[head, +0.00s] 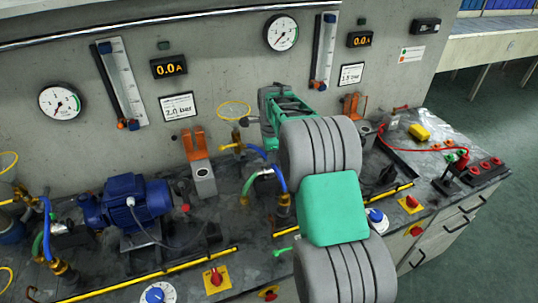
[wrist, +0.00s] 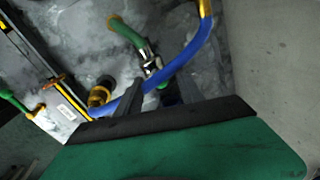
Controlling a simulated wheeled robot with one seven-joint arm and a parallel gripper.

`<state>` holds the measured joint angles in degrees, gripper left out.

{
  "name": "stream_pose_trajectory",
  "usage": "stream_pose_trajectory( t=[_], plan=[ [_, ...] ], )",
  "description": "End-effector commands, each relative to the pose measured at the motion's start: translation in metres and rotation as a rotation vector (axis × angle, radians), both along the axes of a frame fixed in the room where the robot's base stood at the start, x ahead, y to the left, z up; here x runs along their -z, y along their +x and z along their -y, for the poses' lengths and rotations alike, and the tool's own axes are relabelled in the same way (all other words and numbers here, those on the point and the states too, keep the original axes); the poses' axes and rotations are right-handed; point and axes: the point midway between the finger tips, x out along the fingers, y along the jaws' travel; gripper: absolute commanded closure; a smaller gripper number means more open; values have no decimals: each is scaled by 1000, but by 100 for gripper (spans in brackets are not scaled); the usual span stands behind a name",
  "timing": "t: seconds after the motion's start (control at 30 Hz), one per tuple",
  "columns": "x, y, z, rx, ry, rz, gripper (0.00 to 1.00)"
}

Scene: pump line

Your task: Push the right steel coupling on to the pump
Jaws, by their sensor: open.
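The right steel coupling (wrist: 150,63) shows in the wrist view, between a green hose (wrist: 126,34) and a blue hose (wrist: 185,62). In the head view this coupling (head: 264,172) is small, at the middle of the bench, left of my arm. A blue pump (head: 133,200) stands on the left of the bench. My arm hides the bench to the right of the coupling, including any pump there.
A steel block (head: 203,182) with an orange clip stands left of the hoses. Yellow-edged rails, red knobs (head: 216,277) and a blue dial (head: 156,294) line the front. A grey wall with gauges (head: 281,33) rises behind.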

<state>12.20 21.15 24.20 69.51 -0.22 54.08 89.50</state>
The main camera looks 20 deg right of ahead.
Motion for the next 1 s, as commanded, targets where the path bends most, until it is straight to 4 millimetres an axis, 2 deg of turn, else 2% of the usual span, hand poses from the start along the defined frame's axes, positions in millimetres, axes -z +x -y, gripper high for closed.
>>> stream_pose_trajectory(
  t=[0.07,0.57,1.0],
  plan=[
    [0,0,0,-1,0,0,60],
    [-1,0,0,-1,0,0,100],
    [-1,0,0,-1,0,0,100]
  ],
)
